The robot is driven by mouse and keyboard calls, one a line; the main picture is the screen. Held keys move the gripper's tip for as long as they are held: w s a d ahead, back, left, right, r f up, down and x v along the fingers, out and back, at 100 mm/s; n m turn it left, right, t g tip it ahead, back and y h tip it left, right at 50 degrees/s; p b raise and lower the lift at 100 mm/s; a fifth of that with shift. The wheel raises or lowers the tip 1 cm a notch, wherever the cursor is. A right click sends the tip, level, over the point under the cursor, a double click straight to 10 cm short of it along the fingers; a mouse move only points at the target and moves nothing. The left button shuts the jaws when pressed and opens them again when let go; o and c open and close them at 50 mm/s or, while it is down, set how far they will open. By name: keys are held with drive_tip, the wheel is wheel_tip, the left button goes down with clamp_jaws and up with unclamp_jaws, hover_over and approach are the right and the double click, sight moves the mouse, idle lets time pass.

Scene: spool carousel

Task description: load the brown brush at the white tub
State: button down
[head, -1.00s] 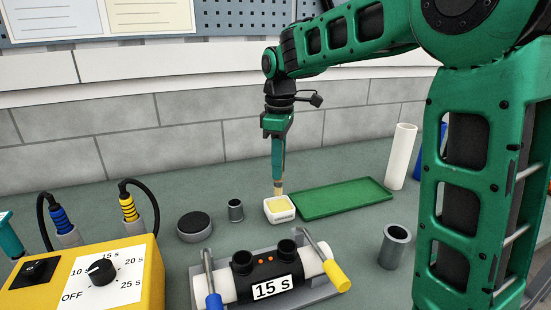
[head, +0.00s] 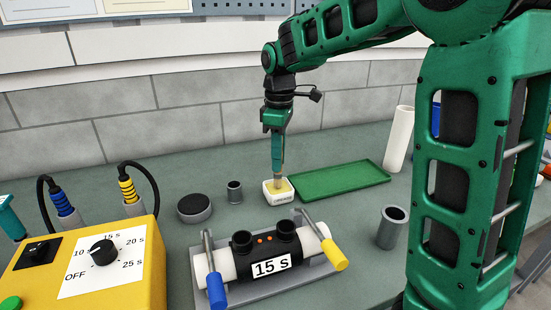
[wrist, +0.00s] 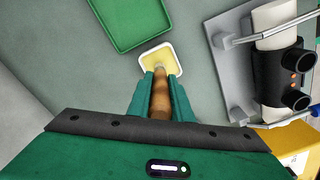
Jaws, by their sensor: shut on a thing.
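The white tub (head: 279,198) stands on the grey bench with pale yellow contents, left of the green tray's near corner. My gripper (head: 278,150) is above it, pointing down, shut on the brown brush. In the wrist view the brush's brown handle (wrist: 160,98) lies between the two green fingers, and its tip reaches over the yellow inside of the white tub (wrist: 173,51). In the head view the brush's lower end (head: 278,181) is at or inside the tub's opening. I cannot tell how deep the bristles are in the contents.
An empty green tray (head: 340,180) lies right of the tub. In front is a clamped black fitting (head: 242,270) labelled 15 s, with blue and yellow handles. A small grey cup (head: 234,192), a round black pad (head: 194,207), a grey cylinder (head: 391,229) and a yellow control box (head: 140,285) stand around.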

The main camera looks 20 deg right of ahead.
drive_tip(key=shift+f, duration=0.5)
idle(1.6)
drive_tip(key=shift+r, duration=0.1)
drive_tip(key=shift+r, duration=3.45)
